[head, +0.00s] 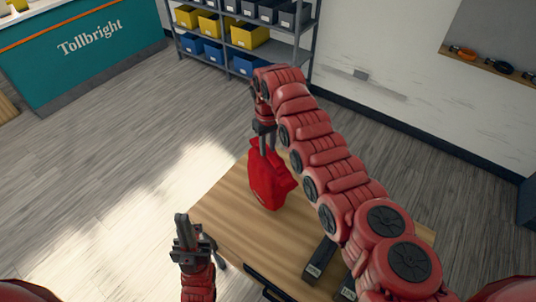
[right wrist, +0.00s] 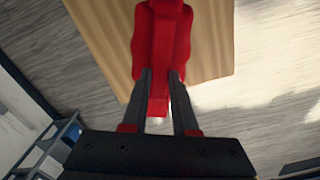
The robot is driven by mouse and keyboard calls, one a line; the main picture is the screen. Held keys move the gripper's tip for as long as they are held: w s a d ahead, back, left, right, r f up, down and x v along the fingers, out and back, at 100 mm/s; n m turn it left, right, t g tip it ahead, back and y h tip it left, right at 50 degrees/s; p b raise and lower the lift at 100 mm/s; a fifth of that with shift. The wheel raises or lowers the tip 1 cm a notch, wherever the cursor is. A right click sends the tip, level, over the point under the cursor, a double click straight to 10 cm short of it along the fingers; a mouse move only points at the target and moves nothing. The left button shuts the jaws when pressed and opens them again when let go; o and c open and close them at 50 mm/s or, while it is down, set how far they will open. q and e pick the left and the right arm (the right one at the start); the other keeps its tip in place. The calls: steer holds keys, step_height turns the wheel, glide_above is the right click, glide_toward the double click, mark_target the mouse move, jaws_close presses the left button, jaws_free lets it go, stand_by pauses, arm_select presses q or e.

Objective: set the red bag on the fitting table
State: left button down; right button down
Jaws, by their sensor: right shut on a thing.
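The red bag (head: 267,183) hangs from my right gripper (head: 266,143), over the far part of the wooden table (head: 222,208). The right wrist view shows the two dark fingers (right wrist: 158,95) closed on a narrow red part of the bag (right wrist: 162,45), with the wooden table top (right wrist: 213,40) behind it. I cannot tell whether the bag's bottom touches the table. My left gripper (head: 182,222) is off the table's left side, with nothing seen in it; its finger gap is unclear.
Dark bar-like objects (head: 319,262) lie on the table's near right part, partly behind my right arm. A shelf rack (head: 300,58) with blue, yellow and grey bins stands at the back. A teal counter (head: 85,62) is at the far left. The floor between is clear.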

mark_target(268, 151)
steer(key=shift+w+f, duration=0.1)
steer(key=shift+f, duration=1.65)
steer(key=shift+f+b, duration=0.15)
steer(key=shift+b, duration=0.2)
steer(key=c, duration=0.7)
jaws_free()
